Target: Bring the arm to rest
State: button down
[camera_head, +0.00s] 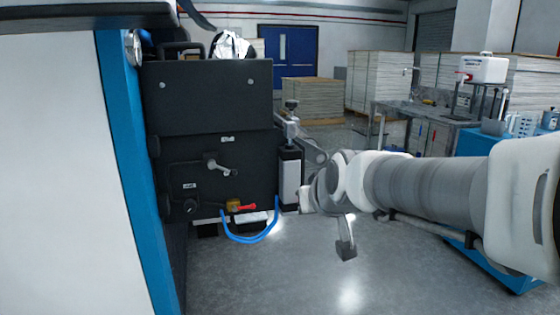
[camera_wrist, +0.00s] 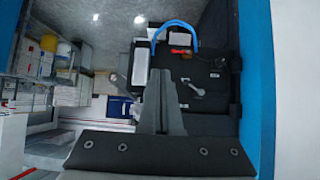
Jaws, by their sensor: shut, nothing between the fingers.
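My arm stretches in from the right side of the head view. My gripper (camera_head: 346,248) hangs from its end, pointing down over the grey floor. In the wrist view the two fingers (camera_wrist: 162,75) lie together with nothing between them, in front of the black machine panel. In the head view the gripper is to the right of the black machine (camera_head: 200,160) and appears apart from it. The fingertips are small in the head view.
The machine carries a lever with a red handle (camera_head: 246,207) and a blue hose (camera_head: 252,240). A white and blue cabinet (camera_head: 60,170) fills the left. Stacked boards (camera_head: 312,97) and a worktable (camera_head: 420,110) stand behind. Floor below the gripper is clear.

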jog(key=s+d+f+m+g+h, duration=0.1)
jog(key=s+d+f+g, duration=0.15)
jog(key=s, duration=0.55)
jog(key=s+d+f+m+g+h+p, duration=0.1)
jog(key=s+d+f, duration=0.1)
jog(key=s+d, duration=0.35)
jog(key=s+d+f+g, duration=0.1)
jog(key=s+f, duration=0.1)
jog(key=s, duration=0.8)
notch_tip(320, 180, up, 25)
jog(key=p, duration=2.4)
jog(key=shift+w+f, duration=0.2)
jog(key=shift+w, duration=0.15)
jog(key=shift+a, duration=0.25)
